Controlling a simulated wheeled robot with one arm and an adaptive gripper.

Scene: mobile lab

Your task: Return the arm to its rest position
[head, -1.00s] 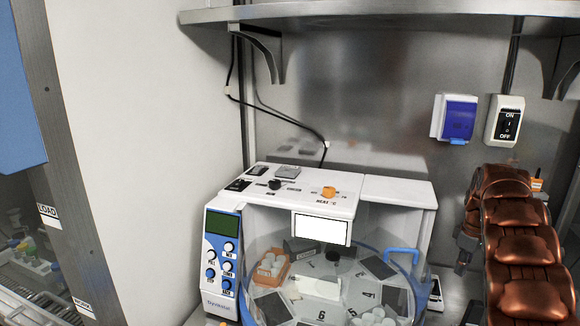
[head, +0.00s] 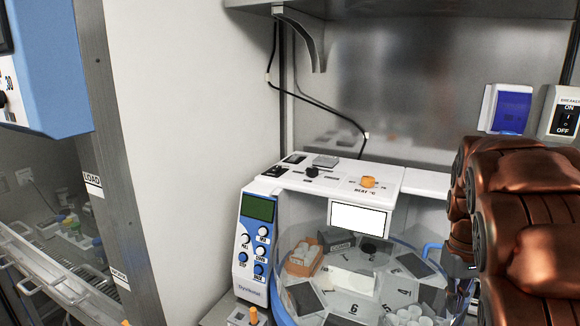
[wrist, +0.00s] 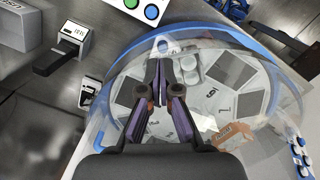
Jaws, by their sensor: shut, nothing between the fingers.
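My copper-coloured arm (head: 525,215) fills the right side of the head view, in front of the bench machine's right end. Its gripper shows clearly only in the wrist view, where my gripper (wrist: 163,48) has its dark fingers together with nothing between them. It appears in front of the machine's round clear-walled carousel (wrist: 270,70); the exact gap cannot be told. In the head view the white bench machine (head: 420,182) has a green screen, blue knobs and an orange dial on top.
An orange rack of white-capped vials (head: 303,257) and numbered dark pads lie inside the carousel. A blue switch box (head: 507,109) and a breaker switch (head: 562,113) are on the back wall. A metal shelf (head: 262,3) overhangs. A white partition (head: 190,130) stands left.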

